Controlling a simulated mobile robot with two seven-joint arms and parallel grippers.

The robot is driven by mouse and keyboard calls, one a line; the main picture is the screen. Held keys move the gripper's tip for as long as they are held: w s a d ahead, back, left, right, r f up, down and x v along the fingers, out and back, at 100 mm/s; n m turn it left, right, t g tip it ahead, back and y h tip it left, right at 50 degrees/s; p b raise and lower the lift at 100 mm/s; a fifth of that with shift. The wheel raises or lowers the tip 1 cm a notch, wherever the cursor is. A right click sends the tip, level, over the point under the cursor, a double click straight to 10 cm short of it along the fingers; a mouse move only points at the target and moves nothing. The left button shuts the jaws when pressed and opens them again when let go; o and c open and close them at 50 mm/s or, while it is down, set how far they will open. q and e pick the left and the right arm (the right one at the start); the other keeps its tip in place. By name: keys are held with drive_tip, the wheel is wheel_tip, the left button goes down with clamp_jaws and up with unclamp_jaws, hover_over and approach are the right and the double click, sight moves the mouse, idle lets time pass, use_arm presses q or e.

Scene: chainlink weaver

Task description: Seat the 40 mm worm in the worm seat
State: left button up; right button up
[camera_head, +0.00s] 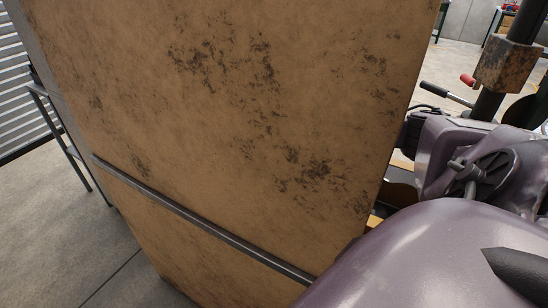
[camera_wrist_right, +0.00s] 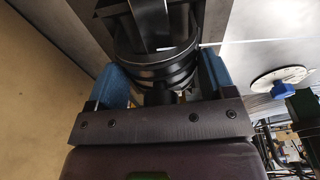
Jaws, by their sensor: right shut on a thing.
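In the right wrist view my right gripper (camera_wrist_right: 163,76), with blue fingertips, is shut on a dark, ribbed round piece, which I take for the worm (camera_wrist_right: 155,57). The fingertips press on it from both sides. Its far end runs up against a dark forked part in the picture, and I cannot tell whether they touch or are one piece. I cannot make out the worm seat for sure in either view. Neither gripper shows in the head view, and my left gripper is not in view.
A tall, stained tan panel (camera_head: 250,110) with a dark rail (camera_head: 200,219) fills most of the head view. A white dial with a blue knob (camera_wrist_right: 284,88) is right of the gripper.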

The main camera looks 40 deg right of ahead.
drive_tip(key=shift+f+b, duration=0.45)
drive_tip(key=shift+f, duration=0.15)
idle(1.2)
drive_tip(key=o, duration=1.1)
drive_tip(key=shift+r, duration=0.1)
drive_tip(key=shift+r+p, duration=2.2)
drive_tip(key=shift+r, duration=1.7)
